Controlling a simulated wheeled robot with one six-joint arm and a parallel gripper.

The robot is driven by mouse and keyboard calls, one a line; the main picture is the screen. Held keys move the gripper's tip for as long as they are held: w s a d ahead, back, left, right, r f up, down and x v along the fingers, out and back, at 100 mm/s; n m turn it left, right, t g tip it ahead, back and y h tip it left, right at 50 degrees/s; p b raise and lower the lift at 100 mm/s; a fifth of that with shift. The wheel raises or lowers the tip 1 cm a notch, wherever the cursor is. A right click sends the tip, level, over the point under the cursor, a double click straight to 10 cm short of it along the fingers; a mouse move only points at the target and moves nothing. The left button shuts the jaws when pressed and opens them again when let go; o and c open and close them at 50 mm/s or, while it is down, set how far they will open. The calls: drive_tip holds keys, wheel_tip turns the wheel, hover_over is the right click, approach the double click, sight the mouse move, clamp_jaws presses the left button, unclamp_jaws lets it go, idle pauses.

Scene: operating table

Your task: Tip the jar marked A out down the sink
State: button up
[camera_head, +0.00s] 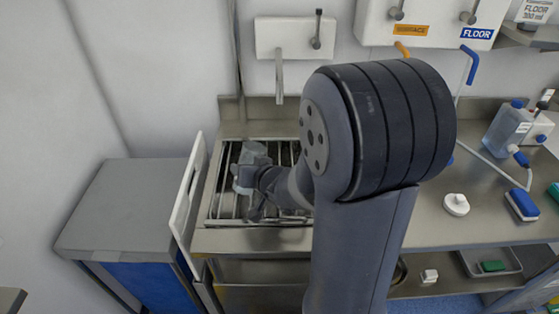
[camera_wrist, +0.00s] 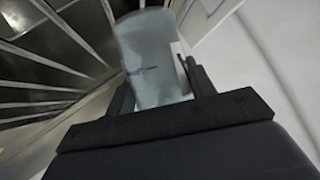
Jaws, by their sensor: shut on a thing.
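My gripper (camera_head: 250,180) is over the sink (camera_head: 222,190), which is covered by a metal bar grate, at the left end of the steel counter. It is shut on a pale translucent jar (camera_head: 254,153). In the wrist view the jar (camera_wrist: 152,60) stands between the two dark fingers, with the grate bars behind it to the left. The jar looks tilted. I cannot read a letter on it; only a piece of white label edge shows. Whether anything is inside it or running out cannot be told.
A tap (camera_head: 279,75) hangs on the wall behind the sink. A white panel (camera_head: 187,195) edges the sink on the left, beside a grey-topped cabinet (camera_head: 125,205). On the right of the counter are a clear bottle (camera_head: 508,128), a white round item (camera_head: 456,204) and a blue sponge (camera_head: 522,204).

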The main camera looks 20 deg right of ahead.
drive_tip(key=shift+d+r+m+y+p, duration=0.3)
drive_tip(key=shift+r+p, duration=0.35)
drive_tip(key=shift+p, duration=0.55)
drive_tip(key=shift+w+d+f+m+p, duration=0.2)
drive_tip(key=shift+f+m+p, duration=0.1)
drive_tip(key=shift+f+p, duration=0.15)
drive_tip(key=shift+s, duration=0.1)
drive_tip(key=shift+d+f+m+g+y+p, duration=0.1)
drive_tip(key=shift+d+m+g+y+p, duration=0.2)
drive_tip(key=shift+y+p, duration=0.35)
drive_tip(key=shift+f+m+y+p, duration=0.3)
drive_tip(key=shift+m+p, duration=0.2)
drive_tip(key=shift+p, duration=0.5)
drive_tip(key=shift+a+f+m+y+p, duration=0.2)
drive_tip(key=shift+m+y+p, duration=0.25)
drive_tip(key=shift+m+y, duration=0.1)
drive_tip(key=shift+f+m+y+p, duration=0.4)
drive_tip(key=shift+m+y, duration=0.5)
drive_tip(key=shift+m, duration=0.15)
idle(1.7)
drive_tip(key=shift+d+f+m+y+p, duration=0.1)
drive_tip(key=shift+d+m+y+p, duration=0.25)
drive_tip(key=shift+p, duration=0.45)
idle(0.5)
